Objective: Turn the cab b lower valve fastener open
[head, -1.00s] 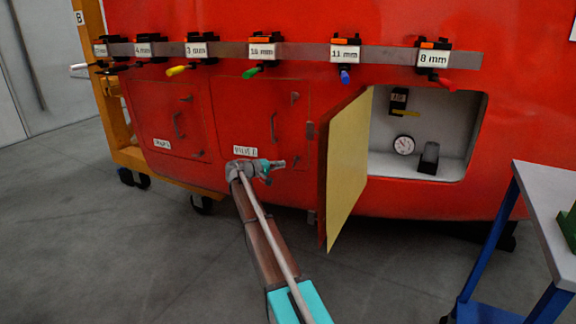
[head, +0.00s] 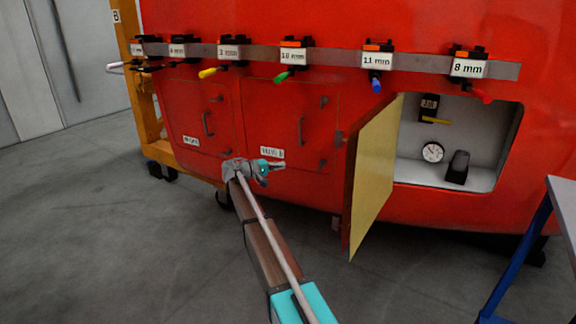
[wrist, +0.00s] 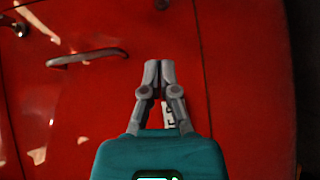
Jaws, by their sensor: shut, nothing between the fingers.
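The red valve B door (head: 285,115) is closed on the nosecone, with a curved handle (head: 301,130) and a white label (head: 272,152). A small dark fastener (head: 322,163) sits near its lower right corner, and another (head: 323,101) near the upper right. My gripper (head: 281,166) is shut and empty in front of the door's lower part, to the left of the lower fastener and apart from it. In the wrist view, the shut fingertips (wrist: 159,63) point toward a dark fastener (wrist: 162,4), cut by the top edge. The handle (wrist: 88,57) lies left of the fingers, which partly cover the label.
A yellow-faced door (head: 373,178) stands open to the right, jutting outward beside a recess (head: 407,165) with a gauge. A rail of labelled tools (head: 340,56) runs above. A table (head: 562,195) stands at the right. Floor at lower left is clear.

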